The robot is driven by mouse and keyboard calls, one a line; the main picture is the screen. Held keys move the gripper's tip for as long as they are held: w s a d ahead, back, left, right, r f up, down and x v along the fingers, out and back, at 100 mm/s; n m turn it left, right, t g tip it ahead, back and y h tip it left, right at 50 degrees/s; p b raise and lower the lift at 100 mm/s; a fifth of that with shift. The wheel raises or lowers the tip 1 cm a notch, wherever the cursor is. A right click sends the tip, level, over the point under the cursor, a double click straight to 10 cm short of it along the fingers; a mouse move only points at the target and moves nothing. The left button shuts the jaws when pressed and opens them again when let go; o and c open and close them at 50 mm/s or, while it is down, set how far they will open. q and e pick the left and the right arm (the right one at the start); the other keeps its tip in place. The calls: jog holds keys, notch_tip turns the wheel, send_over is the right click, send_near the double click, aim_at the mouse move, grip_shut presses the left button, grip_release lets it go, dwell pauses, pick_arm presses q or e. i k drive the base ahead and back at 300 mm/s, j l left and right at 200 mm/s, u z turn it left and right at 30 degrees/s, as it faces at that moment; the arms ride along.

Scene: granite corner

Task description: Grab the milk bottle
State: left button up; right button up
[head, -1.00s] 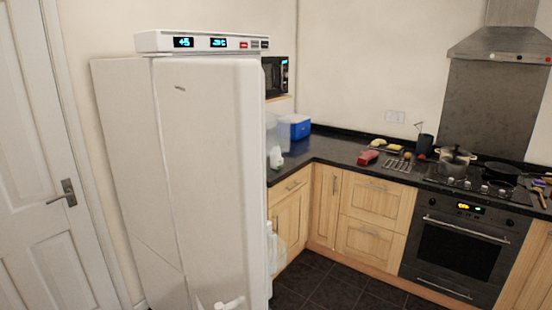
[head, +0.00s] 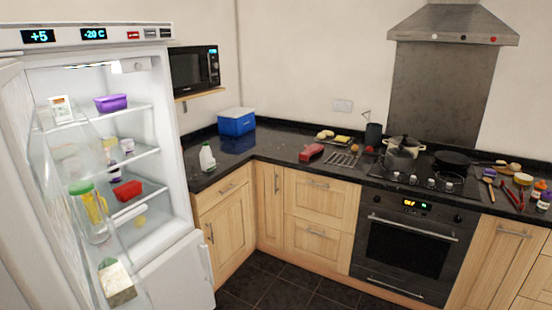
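A small white milk bottle with a green cap (head: 207,158) stands upright on the dark granite counter (head: 262,149), near its left end beside the fridge. The fridge (head: 176,185) stands open at the left, with its lit shelves showing. A carton (head: 116,283) and a clear jug with a green lid (head: 92,212) sit in its door racks. Neither of my grippers is in the head view.
A blue cool box (head: 237,122) sits behind the bottle in the corner, and a microwave (head: 194,69) is on a shelf above. A red item (head: 311,152), a wire rack (head: 342,159) and pots (head: 401,155) are farther right. Dark floor is free before the cabinets.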

aim_at(208, 164)
jog(key=i+l+z, duration=0.3)
jog(key=i+l, duration=0.15)
jog(key=i+l+z, duration=0.3)
jog(key=i, duration=0.35)
